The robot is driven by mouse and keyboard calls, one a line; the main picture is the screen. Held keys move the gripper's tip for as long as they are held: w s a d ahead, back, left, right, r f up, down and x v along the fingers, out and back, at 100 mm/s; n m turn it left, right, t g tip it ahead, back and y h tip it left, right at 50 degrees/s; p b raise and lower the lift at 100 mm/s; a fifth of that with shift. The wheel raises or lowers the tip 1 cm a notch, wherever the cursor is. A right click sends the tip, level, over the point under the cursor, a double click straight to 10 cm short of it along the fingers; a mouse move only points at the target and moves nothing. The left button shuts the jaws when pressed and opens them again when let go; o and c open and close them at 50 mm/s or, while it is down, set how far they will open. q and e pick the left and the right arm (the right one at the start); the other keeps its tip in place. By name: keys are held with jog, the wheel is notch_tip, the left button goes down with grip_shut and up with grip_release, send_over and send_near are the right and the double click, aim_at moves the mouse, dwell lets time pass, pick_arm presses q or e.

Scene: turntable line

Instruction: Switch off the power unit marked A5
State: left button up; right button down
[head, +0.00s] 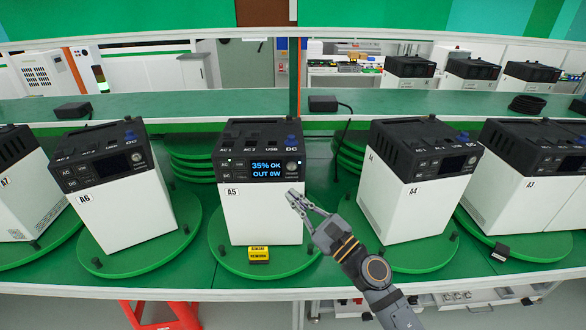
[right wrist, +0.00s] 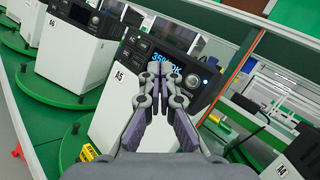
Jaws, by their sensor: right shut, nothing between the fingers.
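The power unit marked A5 (head: 262,205) stands upright on a round green turntable (head: 225,262) in the middle of the head view. Its black top front carries a lit screen (head: 266,170) reading "35% OK" and "OUT 0W", with a round knob or button (head: 292,168) right of it. My right gripper (head: 292,196) is shut and empty, in front of the lower right of A5's panel. In the right wrist view the shut fingertips (right wrist: 160,66) overlap A5 (right wrist: 112,100) and hide part of its panel. I cannot tell whether they touch it. My left gripper is not in view.
Unit A6 (head: 125,205) stands to the left, and A4 (head: 405,200) and A3 (head: 535,195) to the right, on similar turntables. A yellow tag (head: 259,254) lies at A5's foot. A green shelf (head: 200,105) runs behind, with a black adapter (head: 322,103).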

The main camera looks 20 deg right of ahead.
jog(key=shift+w, duration=0.15)
send_near(284, 163)
jog(key=w+a+r, duration=0.1)
jog(key=w+a, duration=0.1)
jog(key=a, duration=0.1)
jog(key=shift+w+d+r, duration=0.1)
jog(key=shift+w+r, duration=0.15)
jog(key=shift+w, duration=0.4)
dwell(1.1)
jog(key=shift+w+d+b, duration=0.15)
jog(key=shift+w+b, duration=0.2)
jog(key=shift+w, duration=0.05)
jog(key=shift+w+d, duration=0.1)
jog(key=shift+w, duration=0.2)
dwell(0.6)
jog(key=shift+s, duration=0.1)
jog(key=shift+s+a, duration=0.25)
jog(key=shift+s, duration=0.4)
